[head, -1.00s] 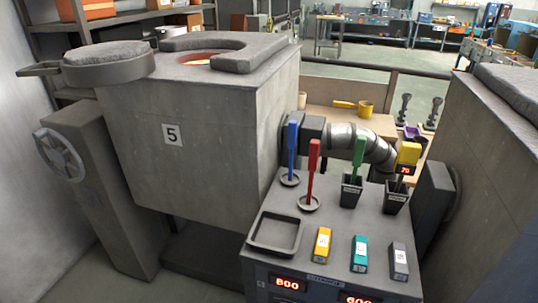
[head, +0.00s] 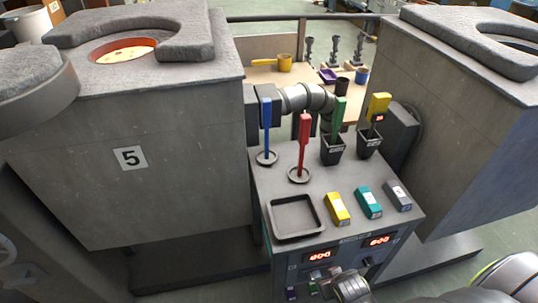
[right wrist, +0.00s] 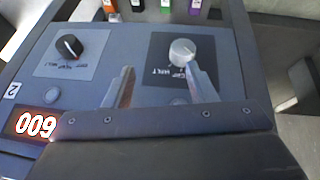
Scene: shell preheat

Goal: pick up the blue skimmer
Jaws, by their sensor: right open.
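The blue skimmer (head: 266,115) stands upright on the console top, its round dish at the bottom near the console's back left corner. It is out of sight in the right wrist view. A red-handled skimmer (head: 304,140) stands just right of it and nearer. My right gripper (head: 324,277) is low in front of the console's front panel, well apart from the blue skimmer. My left gripper is not in view.
An empty square tray (head: 273,228) lies on the console's front left. Yellow (head: 337,208), teal (head: 368,202) and grey (head: 397,195) blocks lie to its right. Dark holders with a green tool (head: 338,118) and a yellow tool (head: 378,104) stand behind. Furnace 5 (head: 130,180) rises close on the left.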

